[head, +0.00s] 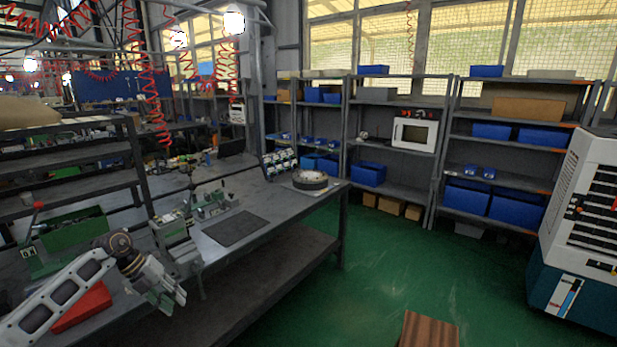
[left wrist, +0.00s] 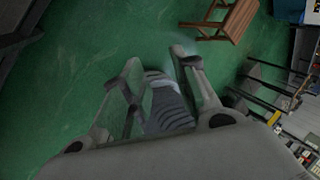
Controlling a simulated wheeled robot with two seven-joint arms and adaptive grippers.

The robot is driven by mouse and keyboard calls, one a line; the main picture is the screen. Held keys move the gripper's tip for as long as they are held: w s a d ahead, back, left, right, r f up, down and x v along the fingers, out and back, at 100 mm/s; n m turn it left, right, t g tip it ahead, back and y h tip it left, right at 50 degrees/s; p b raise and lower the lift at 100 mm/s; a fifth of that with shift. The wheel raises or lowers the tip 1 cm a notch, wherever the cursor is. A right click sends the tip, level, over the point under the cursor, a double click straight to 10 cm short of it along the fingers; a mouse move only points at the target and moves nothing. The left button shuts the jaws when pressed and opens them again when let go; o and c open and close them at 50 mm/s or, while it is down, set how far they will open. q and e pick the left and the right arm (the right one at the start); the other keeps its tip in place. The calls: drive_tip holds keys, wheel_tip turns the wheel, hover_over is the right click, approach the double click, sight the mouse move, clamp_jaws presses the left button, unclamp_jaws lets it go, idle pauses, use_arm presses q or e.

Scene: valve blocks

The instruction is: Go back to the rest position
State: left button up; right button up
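My left gripper (head: 168,297) is at the lower left of the head view, by the front edge of the grey workbench (head: 270,215). It points down and to the right. In the left wrist view its two fingers (left wrist: 160,68) stand apart, with green floor beyond their tips and no object held. A grey ribbed shape (left wrist: 168,108) shows between the fingers lower down; I cannot tell what it is. My right gripper is not in view.
A red block (head: 83,307) lies beside my left arm. The bench holds a grey vise-like machine (head: 178,240), a dark mat (head: 235,229) and a round metal part (head: 310,179). A wooden stool (head: 428,330) stands on open green floor. Shelves line the back.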

use_arm(q)
drive_tip(key=w+d+f+n+t+h, duration=0.4)
drive_tip(key=d+f+n+t+h, duration=0.2)
drive_tip(key=d+f, duration=0.5)
drive_tip(key=s+a+f+n+t+y, duration=0.2)
drive_tip(key=s+f+n, duration=0.15)
drive_tip(key=f, duration=0.55)
drive_tip(key=s+a+f+n+t+y, duration=0.1)
drive_tip(key=s+a+f+n+y, duration=0.15)
drive_tip(key=f+n, duration=0.4)
drive_tip(key=s+a+f+n+t+y, duration=0.2)
drive_tip(key=s+a+f+n+y, duration=0.1)
drive_tip(key=f, duration=0.8)
drive_tip(key=s+a+f+n+g+y, duration=0.1)
drive_tip(key=s+f+n+g+y, duration=0.4)
drive_tip(key=s+f, duration=1.25)
drive_tip(key=s+d+f+n+g, duration=0.1)
drive_tip(key=s+f+g, duration=0.1)
drive_tip(key=s, duration=0.7)
drive_tip(key=s+d+f+n+g, duration=0.1)
drive_tip(key=s+d+f+n, duration=0.1)
drive_tip(key=s, duration=0.8)
drive_tip(key=s+d+f+n+g, duration=0.1)
drive_tip(key=s+f, duration=0.3)
drive_tip(key=s, duration=0.6)
drive_tip(key=shift+s+d+f+n+g, duration=0.15)
drive_tip(key=shift+f+n+g, duration=0.25)
drive_tip(key=shift+g, duration=0.4)
